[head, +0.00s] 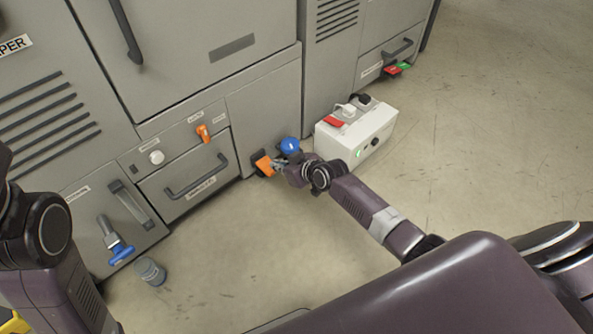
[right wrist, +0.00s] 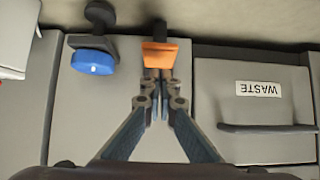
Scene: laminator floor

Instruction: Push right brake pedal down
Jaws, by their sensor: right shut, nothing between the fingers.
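Two pedals stick out low on the grey machine's front in the head view: an orange one (head: 264,163) and a blue one (head: 290,145) just to its right. No label tells which is the brake pedal. In the right wrist view, which is upside down, the orange pedal (right wrist: 160,54) is straight ahead of the fingertips and the blue pedal (right wrist: 94,62) is to its left. My right gripper (head: 277,169) is shut and empty, right at the orange pedal; it also shows in the wrist view (right wrist: 160,82). I cannot tell whether it touches. My left gripper is out of view.
A white box (head: 345,140) with a red switch stands on the floor right of the pedals. A waste drawer (head: 187,188) is left of them. Red and green pedals (head: 396,69) are farther right. A grey cylinder (head: 150,270) stands at left. Open floor lies in front.

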